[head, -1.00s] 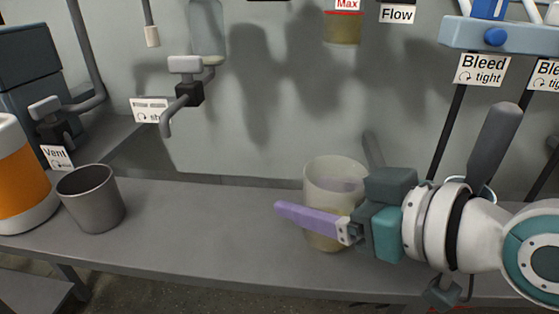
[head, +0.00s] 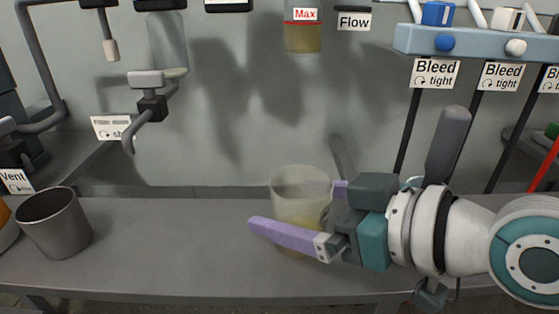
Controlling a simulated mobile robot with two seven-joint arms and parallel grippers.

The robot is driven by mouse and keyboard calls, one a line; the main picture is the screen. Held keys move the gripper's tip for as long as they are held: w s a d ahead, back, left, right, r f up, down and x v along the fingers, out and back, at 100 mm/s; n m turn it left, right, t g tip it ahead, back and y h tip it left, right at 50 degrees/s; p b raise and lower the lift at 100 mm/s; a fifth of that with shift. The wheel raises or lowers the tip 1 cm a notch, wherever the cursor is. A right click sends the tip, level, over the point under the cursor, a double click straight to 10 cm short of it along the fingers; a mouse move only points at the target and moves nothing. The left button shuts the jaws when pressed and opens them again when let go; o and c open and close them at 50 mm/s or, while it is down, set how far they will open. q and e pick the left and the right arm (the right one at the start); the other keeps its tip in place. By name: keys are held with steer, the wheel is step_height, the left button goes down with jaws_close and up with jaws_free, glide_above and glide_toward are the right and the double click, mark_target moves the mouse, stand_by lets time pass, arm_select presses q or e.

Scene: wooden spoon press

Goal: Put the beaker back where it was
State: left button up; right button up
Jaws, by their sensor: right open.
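The beaker (head: 301,184) is a translucent, pale cup with some yellowish liquid low inside. It stands upright on the grey bench, right of the middle in the head view. My right gripper (head: 296,207) comes in from the right with its two purple fingers spread. One finger passes in front of the beaker and the other lies behind it, so the beaker is between the open fingers. The near finger hides part of the beaker's lower side. I cannot tell whether either finger touches it. My left gripper is not in view.
A grey metal cup (head: 54,222) stands on the bench (head: 165,245) at the left. A tap (head: 148,107) sticks out from the wall above the bench. Bleed valves hang from a blue rail (head: 470,42) at the upper right. The bench between cup and beaker is clear.

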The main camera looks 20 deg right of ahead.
steer(key=p+v, duration=0.2)
steer(key=v, duration=0.8)
steer(key=shift+s, duration=0.1)
steer(key=s+d+f+m+g+h, duration=0.1)
steer(key=s+f+m+g+h, duration=0.1)
steer(key=s, duration=0.4)
steer(key=s+d+f+m+g+h, duration=0.1)
steer(key=s+f+m+g+h, duration=0.1)
steer(key=s+f+g+h, duration=0.2)
steer(key=s+g, duration=0.1)
steer(key=s, duration=0.1)
steer(key=shift+s+d+g+h, duration=0.3)
steer(key=shift+s+g+h, duration=0.05)
steer(key=shift+g+h, duration=0.05)
